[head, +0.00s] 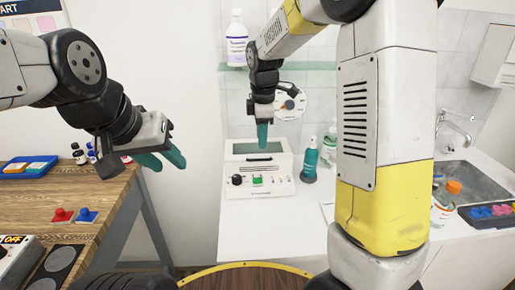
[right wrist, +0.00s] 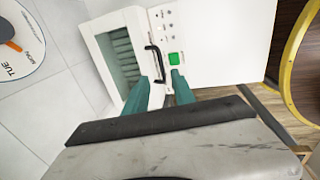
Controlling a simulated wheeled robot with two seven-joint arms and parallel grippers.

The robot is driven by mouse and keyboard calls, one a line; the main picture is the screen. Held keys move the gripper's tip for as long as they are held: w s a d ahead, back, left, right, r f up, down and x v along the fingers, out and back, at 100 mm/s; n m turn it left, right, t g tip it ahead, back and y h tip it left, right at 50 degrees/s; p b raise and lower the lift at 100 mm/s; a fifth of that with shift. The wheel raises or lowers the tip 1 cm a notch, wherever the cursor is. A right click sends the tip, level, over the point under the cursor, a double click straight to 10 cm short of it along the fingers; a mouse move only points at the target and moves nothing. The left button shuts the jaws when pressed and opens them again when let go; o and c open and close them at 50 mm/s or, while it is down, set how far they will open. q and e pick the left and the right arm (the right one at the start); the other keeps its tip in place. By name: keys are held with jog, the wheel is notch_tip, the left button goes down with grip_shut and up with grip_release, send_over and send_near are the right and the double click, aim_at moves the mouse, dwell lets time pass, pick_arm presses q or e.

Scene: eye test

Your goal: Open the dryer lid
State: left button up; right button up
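The dryer (head: 282,187) is a white box on the white counter, with a black knob and a green button on its front. Its lid (head: 240,158) is shut and has a dark window and a black bar handle (head: 258,159). My right gripper (head: 263,146) points down just above the lid. In the right wrist view its teal fingers (right wrist: 164,78) are apart, and the handle (right wrist: 155,62) shows just beyond the tips, towards the gap; contact cannot be told. The lid window (right wrist: 122,58) is beside it. My left gripper (head: 166,160) is open and empty, away over the wooden table's edge.
A teal bottle (head: 309,162) stands right of the dryer. A glass shelf (head: 300,66) with a white bottle (head: 236,42) and a round dial (head: 290,104) are on the wall behind. A sink (head: 470,182) is at the right. The wooden table (head: 105,205) is at the left.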

aim_at(261, 153)
jog(key=f, duration=0.5)
jog(key=w+f, duration=0.1)
jog(key=f, duration=0.1)
jog(key=shift+f, duration=0.15)
grip_shut()
dwell(1.2)
